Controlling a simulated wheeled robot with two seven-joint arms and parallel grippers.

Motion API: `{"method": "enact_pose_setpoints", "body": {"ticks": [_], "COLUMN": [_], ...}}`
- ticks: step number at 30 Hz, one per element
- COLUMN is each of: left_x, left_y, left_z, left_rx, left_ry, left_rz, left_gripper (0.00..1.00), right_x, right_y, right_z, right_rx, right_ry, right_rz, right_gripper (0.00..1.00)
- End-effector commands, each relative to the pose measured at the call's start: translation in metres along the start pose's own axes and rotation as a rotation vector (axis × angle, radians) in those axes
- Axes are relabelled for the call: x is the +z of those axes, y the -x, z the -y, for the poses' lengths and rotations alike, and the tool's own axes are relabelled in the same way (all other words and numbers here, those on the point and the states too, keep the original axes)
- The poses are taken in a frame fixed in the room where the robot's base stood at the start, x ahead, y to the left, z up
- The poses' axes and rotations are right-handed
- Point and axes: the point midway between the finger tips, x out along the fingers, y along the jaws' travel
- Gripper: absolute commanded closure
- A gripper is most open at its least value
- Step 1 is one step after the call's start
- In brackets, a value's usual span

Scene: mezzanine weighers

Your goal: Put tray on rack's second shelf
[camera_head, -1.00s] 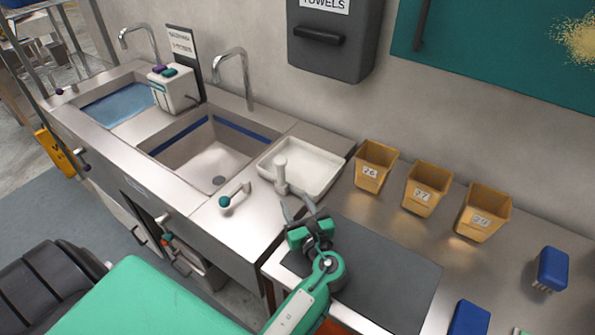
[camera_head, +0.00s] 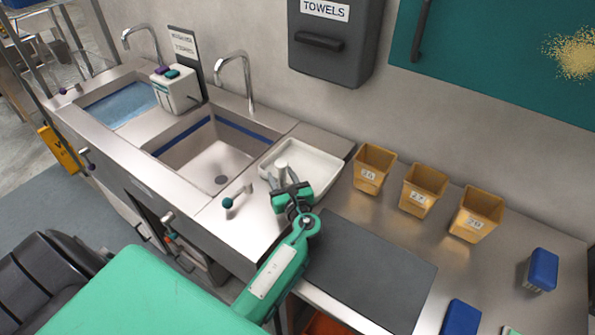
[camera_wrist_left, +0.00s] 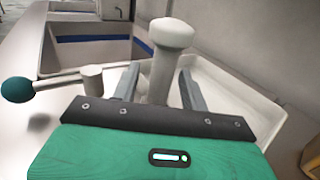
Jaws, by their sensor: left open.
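A white rectangular tray (camera_head: 322,172) lies on the steel counter, right of the sink basin. A white post with a round knob (camera_wrist_left: 172,35) stands upright at the tray's near left side; I cannot tell whether it is part of the tray. My left gripper (camera_head: 287,184) is open at the post. In the left wrist view its fingers (camera_wrist_left: 158,85) are on either side of the post, which shows between and beyond them; contact is unclear. The metal rack (camera_head: 102,38) shows only partly at the upper left, so its second shelf cannot be made out. My right gripper is not in view.
A sink basin (camera_head: 212,165) and a teal-knobbed lever (camera_head: 229,202) are left of the gripper. Yellow bins (camera_head: 424,190) line the wall on the right. A dark grey mat (camera_head: 370,270) is bare. A towel dispenser (camera_head: 335,55) hangs above.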

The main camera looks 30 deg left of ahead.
Motion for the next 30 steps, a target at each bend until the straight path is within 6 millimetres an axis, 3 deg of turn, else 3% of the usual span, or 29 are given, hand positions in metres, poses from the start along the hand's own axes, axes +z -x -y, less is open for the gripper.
{"method": "enact_pose_setpoints", "body": {"ticks": [3, 10, 23, 26, 30], "left_x": [0.000, 0.000, 0.009, 0.022, 0.057], "left_y": [0.000, 0.001, 0.000, 0.000, 0.001], "left_z": [0.000, 0.000, 0.000, 0.000, 0.000], "left_rx": [0.000, 0.000, 0.001, 0.001, 0.001], "left_ry": [0.000, -0.001, 0.002, 0.005, 0.008], "left_rz": [0.000, 0.000, 0.002, 0.002, 0.004], "left_gripper": [0.57, 1.00, 1.00, 1.00, 1.00], "right_x": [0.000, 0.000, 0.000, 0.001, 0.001], "right_y": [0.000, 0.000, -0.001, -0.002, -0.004], "right_z": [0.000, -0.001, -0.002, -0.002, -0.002], "right_rx": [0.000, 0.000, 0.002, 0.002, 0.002], "right_ry": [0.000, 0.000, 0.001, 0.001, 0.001], "right_rz": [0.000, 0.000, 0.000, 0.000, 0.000], "right_gripper": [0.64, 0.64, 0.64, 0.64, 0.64]}}
